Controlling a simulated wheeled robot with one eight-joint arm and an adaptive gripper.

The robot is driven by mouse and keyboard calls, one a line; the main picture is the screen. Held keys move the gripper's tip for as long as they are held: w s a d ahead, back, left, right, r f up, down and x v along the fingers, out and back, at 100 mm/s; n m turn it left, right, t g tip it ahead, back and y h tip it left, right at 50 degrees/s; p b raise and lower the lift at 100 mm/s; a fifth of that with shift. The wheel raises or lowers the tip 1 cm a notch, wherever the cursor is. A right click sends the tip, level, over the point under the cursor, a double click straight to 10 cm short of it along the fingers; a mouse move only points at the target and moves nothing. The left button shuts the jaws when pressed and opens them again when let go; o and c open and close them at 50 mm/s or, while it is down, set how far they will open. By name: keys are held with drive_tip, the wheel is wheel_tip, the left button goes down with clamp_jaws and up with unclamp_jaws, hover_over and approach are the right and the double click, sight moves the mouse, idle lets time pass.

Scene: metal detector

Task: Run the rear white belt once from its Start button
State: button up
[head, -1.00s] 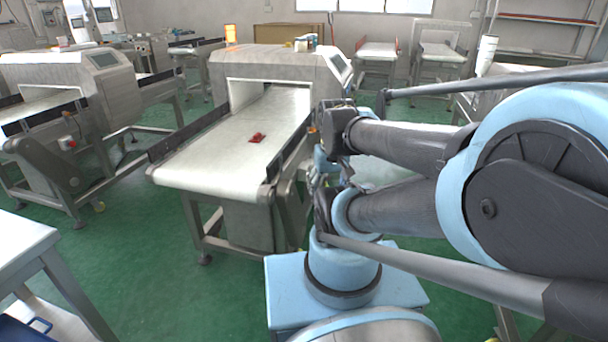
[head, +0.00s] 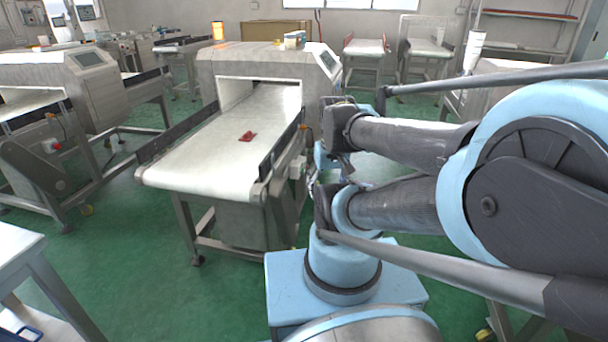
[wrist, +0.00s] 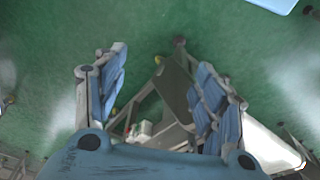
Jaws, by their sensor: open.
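A long white belt (head: 205,155) runs through the grey metal detector (head: 262,62) at centre. A small red item (head: 248,136) lies on it, before the tunnel opening. A small pale box (head: 298,166) sits on the belt frame's right side; no Start button can be made out on it. My gripper (wrist: 162,60) is open and empty in the wrist view, fingers apart over green floor and metal framework. A white box with a bit of red (wrist: 141,130) shows low between the fingers, apart from them. In the head view my arm mostly hides the gripper, near the belt's right side.
Another detector (head: 65,75) stands at left, with a red-button box (head: 54,146) on its frame. A white table (head: 18,255) is at the near left. An orange lamp (head: 218,31) is lit beside the central machine. Green floor (head: 130,270) is clear in front.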

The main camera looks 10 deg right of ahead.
clamp_jaws()
idle(1.3)
